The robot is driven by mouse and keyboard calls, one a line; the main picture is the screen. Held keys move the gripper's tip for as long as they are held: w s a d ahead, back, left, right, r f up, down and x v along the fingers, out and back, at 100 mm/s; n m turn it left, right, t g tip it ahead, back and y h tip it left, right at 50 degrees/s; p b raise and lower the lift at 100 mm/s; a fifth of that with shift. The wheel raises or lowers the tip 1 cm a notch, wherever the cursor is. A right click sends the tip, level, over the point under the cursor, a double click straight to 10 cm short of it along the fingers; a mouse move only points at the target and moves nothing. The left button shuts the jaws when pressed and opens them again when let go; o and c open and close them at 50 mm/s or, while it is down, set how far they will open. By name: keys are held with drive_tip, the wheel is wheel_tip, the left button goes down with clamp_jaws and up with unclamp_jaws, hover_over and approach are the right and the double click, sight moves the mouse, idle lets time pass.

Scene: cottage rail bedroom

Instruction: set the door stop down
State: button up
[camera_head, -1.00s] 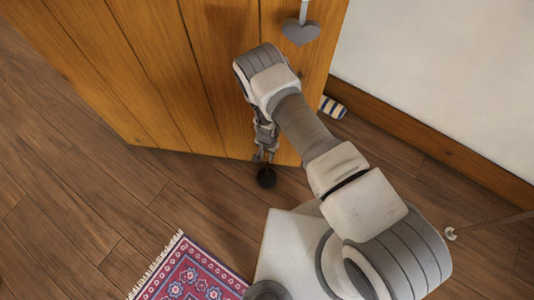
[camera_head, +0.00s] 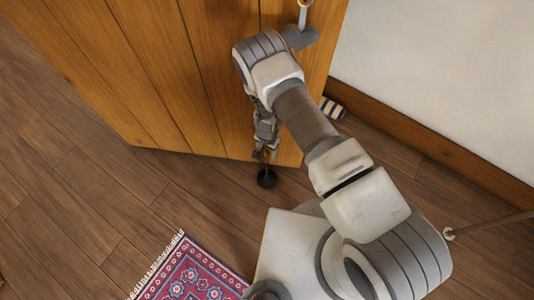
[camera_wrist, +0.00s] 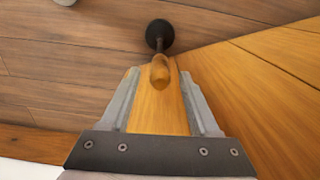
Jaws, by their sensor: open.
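The door stop stands on the wood floor by the lower edge of the door, with a dark round base (camera_head: 267,179) and a thin upright stem. In the wrist view its dark base (camera_wrist: 160,34) is beyond my fingertips, and its wooden knob (camera_wrist: 160,72) points toward me. My gripper (camera_head: 266,154) is above the base in the head view. In the wrist view my gripper (camera_wrist: 160,74) is open, with the knob between the tips and a gap showing on both sides.
The plank door (camera_head: 170,80) is close beside my gripper. A grey heart ornament (camera_head: 301,38) hangs on it. A striped item (camera_head: 332,108) lies by the skirting board (camera_head: 430,154). A patterned rug (camera_head: 195,275) lies in front. Bare floor (camera_head: 100,205) is free at left.

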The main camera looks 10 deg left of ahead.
wheel_tip(320, 180, up, 8)
drive_tip(key=shift+f+p, duration=0.1)
drive_tip(key=shift+p, duration=0.85)
